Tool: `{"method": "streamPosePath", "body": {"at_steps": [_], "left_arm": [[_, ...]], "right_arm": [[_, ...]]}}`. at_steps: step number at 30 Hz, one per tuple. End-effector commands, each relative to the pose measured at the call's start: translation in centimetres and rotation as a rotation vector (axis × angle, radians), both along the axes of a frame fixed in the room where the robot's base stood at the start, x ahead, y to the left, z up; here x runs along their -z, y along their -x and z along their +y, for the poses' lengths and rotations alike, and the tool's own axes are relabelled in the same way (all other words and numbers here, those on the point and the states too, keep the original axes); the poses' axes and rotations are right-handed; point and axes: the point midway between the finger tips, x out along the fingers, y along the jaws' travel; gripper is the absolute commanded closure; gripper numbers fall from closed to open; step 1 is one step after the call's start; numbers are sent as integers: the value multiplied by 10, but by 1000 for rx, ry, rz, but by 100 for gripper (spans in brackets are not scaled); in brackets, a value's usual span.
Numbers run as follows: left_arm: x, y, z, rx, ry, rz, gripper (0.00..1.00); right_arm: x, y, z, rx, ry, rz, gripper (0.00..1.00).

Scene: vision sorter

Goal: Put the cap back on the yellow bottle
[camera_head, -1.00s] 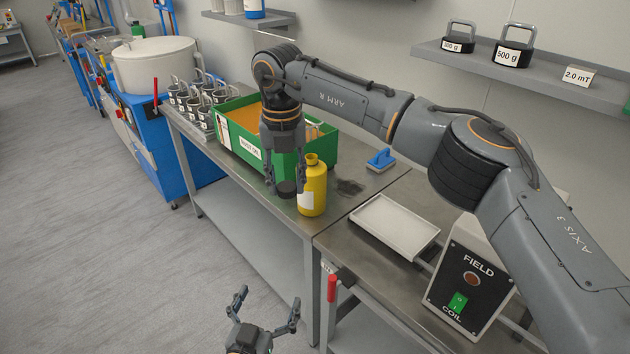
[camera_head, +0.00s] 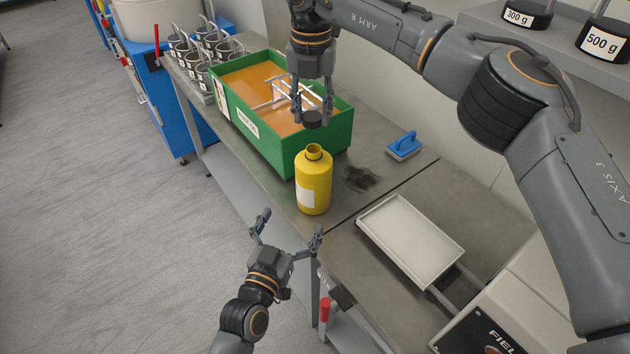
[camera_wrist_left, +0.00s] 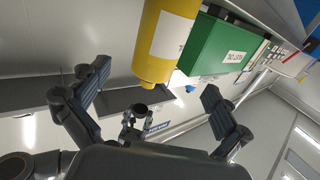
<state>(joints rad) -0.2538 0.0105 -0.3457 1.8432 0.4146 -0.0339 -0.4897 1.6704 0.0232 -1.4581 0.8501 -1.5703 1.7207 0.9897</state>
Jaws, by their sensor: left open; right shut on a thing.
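The yellow bottle (camera_head: 314,180) stands upright on the metal bench, with its neck open and a white label on its front. It also shows in the left wrist view (camera_wrist_left: 165,40). My right gripper (camera_head: 312,108) is shut on the dark cap (camera_head: 313,119) and holds it above the bottle's neck, apart from it. My left gripper (camera_head: 287,232) is open and empty, in front of the bench edge and lower left of the bottle. Its spread fingers (camera_wrist_left: 150,100) also show in the left wrist view, with nothing between them.
A green crate (camera_head: 250,139) with orange contents and a white rack stands just behind the bottle. A blue-handled tool (camera_head: 404,145) and a dark smudge lie to the right. A pale tray (camera_head: 375,232) sits front right.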

Motion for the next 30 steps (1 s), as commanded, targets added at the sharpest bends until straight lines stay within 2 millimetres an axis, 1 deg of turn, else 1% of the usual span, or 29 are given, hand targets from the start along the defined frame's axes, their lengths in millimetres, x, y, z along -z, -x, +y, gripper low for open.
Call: {"method": "streamPosePath", "body": {"at_steps": [4, 7, 11, 18, 21, 24, 27, 30], "left_arm": [[0, -3, -1, 0, 0, -1, 0], [0, -11, -4, -1, 1, -2, 0], [-2, -30, -11, -1, 1, -4, 0], [-2, -74, -27, 0, 1, -2, 0], [-2, -89, -33, 0, 1, -2, 0], [-1, -101, -37, 0, 1, -2, 0], [-1, -109, -40, 0, 0, -1, 0], [0, -112, -41, 0, 0, 1, 0]], "right_arm": [[0, 0, -1, 1, 0, 0, 78], [0, 0, -1, 1, 0, 0, 78], [0, 0, -1, 1, 0, 0, 78], [0, 0, -1, 1, 0, 0, 78], [0, 0, -1, 1, 0, 0, 78], [0, 0, -1, 1, 0, 0, 78], [0, 0, -1, 1, 0, 0, 78], [0, 0, -1, 1, 0, 0, 78]]}}
